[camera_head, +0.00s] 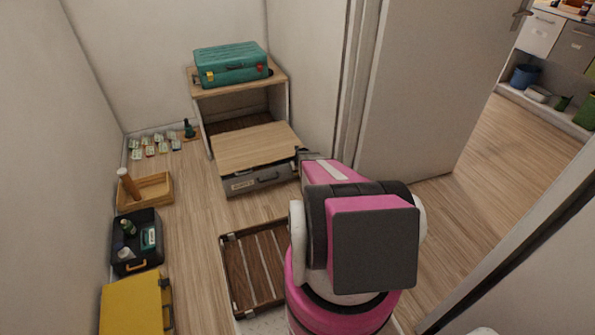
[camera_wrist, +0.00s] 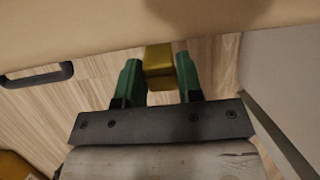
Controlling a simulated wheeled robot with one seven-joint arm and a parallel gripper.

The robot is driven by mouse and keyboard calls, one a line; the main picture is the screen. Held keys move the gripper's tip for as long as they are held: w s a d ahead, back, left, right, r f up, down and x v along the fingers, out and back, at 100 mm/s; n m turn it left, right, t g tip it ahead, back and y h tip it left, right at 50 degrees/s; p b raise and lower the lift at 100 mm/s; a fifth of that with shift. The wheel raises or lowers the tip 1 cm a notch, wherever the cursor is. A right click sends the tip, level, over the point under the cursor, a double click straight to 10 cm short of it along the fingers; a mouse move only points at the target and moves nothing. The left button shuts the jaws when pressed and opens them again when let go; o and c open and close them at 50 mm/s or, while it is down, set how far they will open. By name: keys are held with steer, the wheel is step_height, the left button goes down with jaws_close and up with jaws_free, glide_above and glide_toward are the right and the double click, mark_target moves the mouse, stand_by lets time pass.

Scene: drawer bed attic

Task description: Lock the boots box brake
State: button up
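The boots box appears to be the low grey box with a wooden top (camera_head: 255,147) in the head view. Its front has a pale label, too small to read surely, and a dark handle; the handle seems to show in the wrist view too (camera_wrist: 38,75). A yellow block (camera_wrist: 158,66), possibly the brake, sits between the green fingers of my gripper (camera_wrist: 157,75). It nearly fills the gap, so I cannot tell whether the fingers press on it. In the head view my arm hides the fingertips, near the box's right front corner.
A teal suitcase (camera_head: 231,64) lies on a wooden shelf unit (camera_head: 190,82) behind the box. A slatted wooden crate (camera_head: 228,262) lies in front. A wooden tray (camera_head: 158,189), an open dark case (camera_head: 136,262) and a yellow case (camera_head: 132,303) line the left wall. A door (camera_head: 425,90) stands right.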

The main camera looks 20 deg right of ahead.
jaws_close()
steer(key=shift+w+r+g, duration=0.1)
steer(key=shift+w+g, duration=0.3)
steer(key=shift+w+r+g, duration=0.1)
steer(key=shift+r+g, duration=0.05)
steer(key=shift+g, duration=0.25)
steer(key=o, duration=0.7)
jaws_free()
steer(key=v, duration=1)
steer(key=shift+a+r, duration=0.1)
steer(key=shift+r, duration=0.25)
